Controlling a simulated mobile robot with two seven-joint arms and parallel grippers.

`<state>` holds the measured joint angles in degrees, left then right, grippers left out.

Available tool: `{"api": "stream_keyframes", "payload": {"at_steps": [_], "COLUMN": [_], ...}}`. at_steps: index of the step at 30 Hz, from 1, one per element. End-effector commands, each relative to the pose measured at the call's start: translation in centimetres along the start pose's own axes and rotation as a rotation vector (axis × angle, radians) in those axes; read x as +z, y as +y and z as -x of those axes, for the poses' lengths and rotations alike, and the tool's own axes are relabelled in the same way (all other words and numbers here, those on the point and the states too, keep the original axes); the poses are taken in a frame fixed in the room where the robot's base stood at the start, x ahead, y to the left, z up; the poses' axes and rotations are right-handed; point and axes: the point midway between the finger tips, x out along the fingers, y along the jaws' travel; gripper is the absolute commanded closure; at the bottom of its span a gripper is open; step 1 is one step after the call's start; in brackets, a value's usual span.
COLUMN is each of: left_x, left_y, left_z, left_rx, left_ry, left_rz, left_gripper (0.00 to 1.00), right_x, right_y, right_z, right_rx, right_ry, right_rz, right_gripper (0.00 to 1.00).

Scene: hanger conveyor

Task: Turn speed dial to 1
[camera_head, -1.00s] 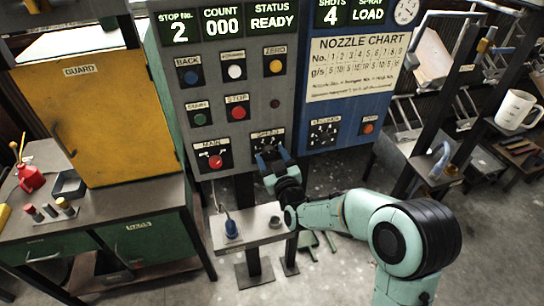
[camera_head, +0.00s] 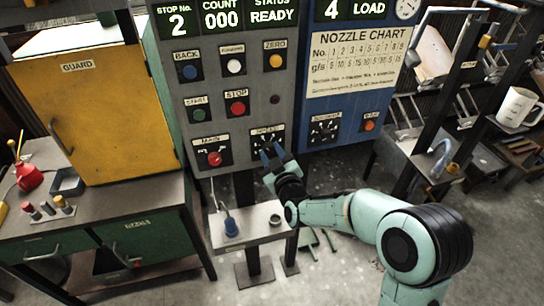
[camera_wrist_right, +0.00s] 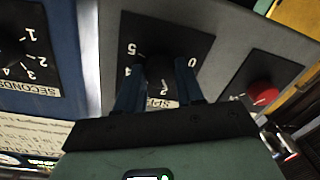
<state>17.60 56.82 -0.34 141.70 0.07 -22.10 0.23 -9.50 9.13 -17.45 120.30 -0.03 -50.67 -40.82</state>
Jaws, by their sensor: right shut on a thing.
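The speed dial (camera_head: 267,137) is a black square plate with white numbers on the grey control panel, below the red STOP button. The gripper also fills the lower part of the wrist view (camera_wrist_right: 160,88). The knob's pointer cannot be made out. My left gripper is not in view.
The red MAIN switch (camera_head: 214,159) sits left of the speed dial, and another numbered dial (camera_head: 324,131) sits on the blue panel to the right. A small shelf (camera_head: 262,236) with a blue-handled tool (camera_head: 231,228) stands below my right gripper.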

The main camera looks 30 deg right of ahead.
Motion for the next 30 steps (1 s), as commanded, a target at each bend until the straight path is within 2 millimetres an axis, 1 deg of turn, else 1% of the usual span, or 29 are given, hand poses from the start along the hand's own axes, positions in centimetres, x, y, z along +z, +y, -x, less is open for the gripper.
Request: {"api": "stream_keyframes", "payload": {"at_steps": [4, 15, 21, 30], "left_x": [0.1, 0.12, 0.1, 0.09], "left_y": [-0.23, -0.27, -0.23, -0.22], "left_z": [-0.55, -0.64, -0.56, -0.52], "left_rx": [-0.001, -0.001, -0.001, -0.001], "left_ry": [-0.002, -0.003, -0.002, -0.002], "left_rz": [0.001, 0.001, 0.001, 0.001], "left_gripper": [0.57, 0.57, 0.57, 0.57], "right_x": [0.02, -0.11, -0.12, -0.1], "right_y": [-0.03, 0.07, 0.1, 0.11], "right_z": [0.03, 0.01, 0.01, 0.01], "right_rx": [-0.001, -0.004, -0.005, -0.005], "right_ry": [-0.005, -0.02, -0.026, -0.028], "right_rz": [0.125, 0.401, 0.489, 0.54], "right_gripper": [0.93, 0.93, 0.93, 0.93]}}
